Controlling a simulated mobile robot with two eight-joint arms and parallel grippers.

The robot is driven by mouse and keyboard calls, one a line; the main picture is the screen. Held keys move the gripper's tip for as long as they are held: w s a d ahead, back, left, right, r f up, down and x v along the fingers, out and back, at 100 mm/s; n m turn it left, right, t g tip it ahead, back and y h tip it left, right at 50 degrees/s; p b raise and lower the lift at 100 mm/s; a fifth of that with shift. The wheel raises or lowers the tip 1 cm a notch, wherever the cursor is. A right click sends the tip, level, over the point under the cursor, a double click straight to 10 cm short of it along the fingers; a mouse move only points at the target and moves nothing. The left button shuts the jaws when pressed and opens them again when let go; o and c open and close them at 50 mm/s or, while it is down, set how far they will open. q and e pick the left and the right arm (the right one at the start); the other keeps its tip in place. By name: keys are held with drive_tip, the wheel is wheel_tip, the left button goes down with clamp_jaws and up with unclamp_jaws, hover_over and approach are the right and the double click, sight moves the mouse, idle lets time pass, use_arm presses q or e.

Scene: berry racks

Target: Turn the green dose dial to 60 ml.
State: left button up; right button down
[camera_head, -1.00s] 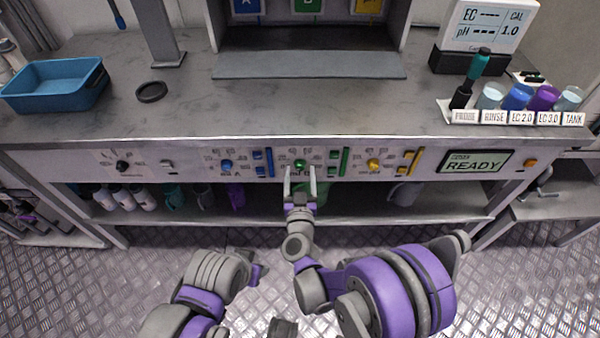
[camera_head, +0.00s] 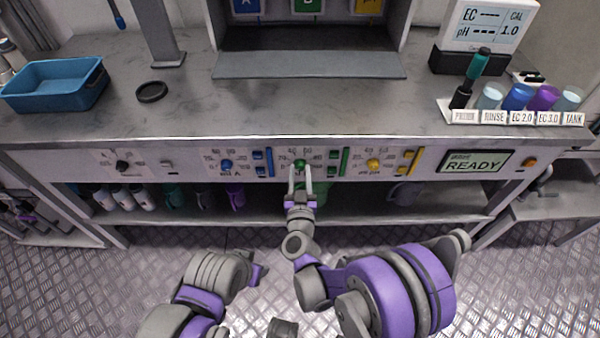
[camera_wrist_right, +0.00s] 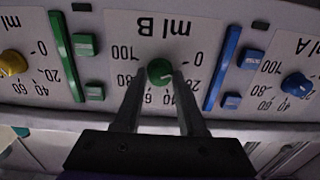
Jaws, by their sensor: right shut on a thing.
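The green dose dial (camera_head: 301,165) is the middle dial on the front panel, between the blue and yellow ones. It also shows in the right wrist view (camera_wrist_right: 160,71), upside down, with numbers around it and "ml B" above. My right gripper (camera_head: 301,172) is at this dial, its fingers pointing at the panel. In the right wrist view the fingers (camera_wrist_right: 160,78) lie on either side of the knob and are shut on it. Part of the scale is hidden behind the fingers, and I cannot read the pointer. My left arm shows low in the head view; its fingers cannot be made out.
A blue dial (camera_head: 227,165) and a yellow dial (camera_head: 373,164) sit either side. Green buttons (camera_wrist_right: 88,45) and blue buttons (camera_wrist_right: 250,59) flank the green dial. A display reading READY (camera_head: 474,163) is at the right. Bottles (camera_head: 133,196) stand on the shelf below.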

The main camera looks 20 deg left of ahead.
drive_tip(key=shift+m, duration=0.3)
drive_tip(key=m+b, duration=0.1)
drive_tip(key=m, duration=0.1)
drive_tip(key=shift+m, duration=0.4)
drive_tip(key=m, duration=0.2)
drive_tip(key=shift+m+b, duration=0.4)
drive_tip(key=m, duration=0.3)
drive_tip(key=shift+m+b, duration=0.3)
drive_tip(key=m, duration=0.3)
drive_tip(key=shift+m+b, duration=0.3)
drive_tip(key=m, duration=0.6)
drive_tip(key=shift+b, duration=0.4)
drive_tip(key=m, duration=0.3)
drive_tip(key=shift+m, duration=0.4)
drive_tip(key=shift+m+b, duration=0.4)
drive_tip(key=shift+m, duration=1.4)
